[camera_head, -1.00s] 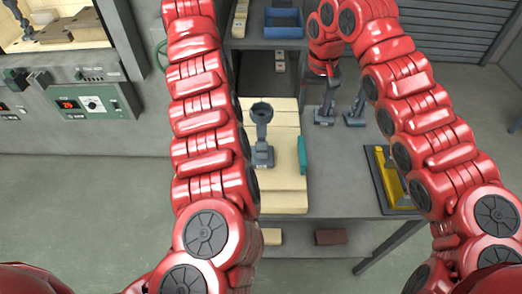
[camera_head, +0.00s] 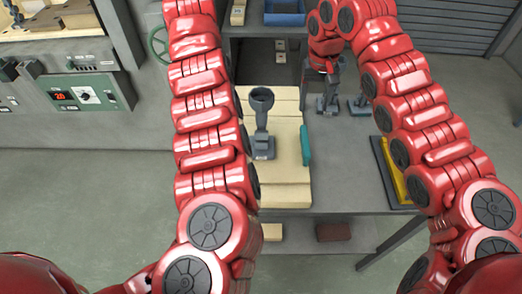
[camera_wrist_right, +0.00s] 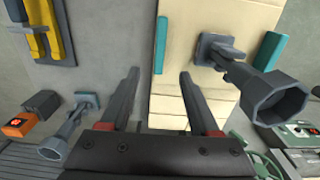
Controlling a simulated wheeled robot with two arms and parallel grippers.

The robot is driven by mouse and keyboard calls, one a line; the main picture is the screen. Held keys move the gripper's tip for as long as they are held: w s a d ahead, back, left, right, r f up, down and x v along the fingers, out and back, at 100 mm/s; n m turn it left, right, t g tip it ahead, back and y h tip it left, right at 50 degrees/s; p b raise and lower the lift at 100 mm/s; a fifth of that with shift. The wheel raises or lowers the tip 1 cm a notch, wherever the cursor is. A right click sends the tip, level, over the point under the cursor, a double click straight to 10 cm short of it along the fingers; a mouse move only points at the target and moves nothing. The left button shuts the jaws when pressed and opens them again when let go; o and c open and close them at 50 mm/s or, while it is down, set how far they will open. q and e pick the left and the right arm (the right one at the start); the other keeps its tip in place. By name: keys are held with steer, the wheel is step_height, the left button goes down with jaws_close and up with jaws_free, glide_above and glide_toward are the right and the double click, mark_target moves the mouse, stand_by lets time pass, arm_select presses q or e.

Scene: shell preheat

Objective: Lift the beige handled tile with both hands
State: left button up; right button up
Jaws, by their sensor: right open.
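The beige tile (camera_head: 287,185) lies on the grey bench and looks like a stepped or stacked slab. One teal handle (camera_head: 305,146) stands along its right side. The right wrist view shows this teal handle (camera_wrist_right: 160,45) and a second teal handle (camera_wrist_right: 265,52) on the opposite side, which my left arm hides in the head view. A grey funnel-topped stand (camera_head: 262,125) is on the tile between the handles. My right gripper (camera_head: 327,106) is open and empty, beyond and to the right of the near handle; its fingers (camera_wrist_right: 160,73) show apart. My left gripper is out of view.
Another grey stand (camera_head: 358,105) is just right of my right gripper. A dark tray with a yellow item (camera_head: 397,172) lies at the bench's right, partly behind my right arm. A blue bin (camera_head: 284,14) is at the back. A green control panel (camera_head: 90,97) is at left.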

mark_target(306, 139)
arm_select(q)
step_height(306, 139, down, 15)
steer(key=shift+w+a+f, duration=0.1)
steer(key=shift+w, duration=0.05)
arm_select(e)
step_height(306, 139, down, 15)
steer(key=shift+w+f, duration=0.1)
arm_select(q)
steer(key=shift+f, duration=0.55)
arm_select(e)
steer(key=shift+w+f, duration=0.1)
steer(key=shift+f, duration=0.4)
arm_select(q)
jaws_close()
arm_select(e)
jaws_close()
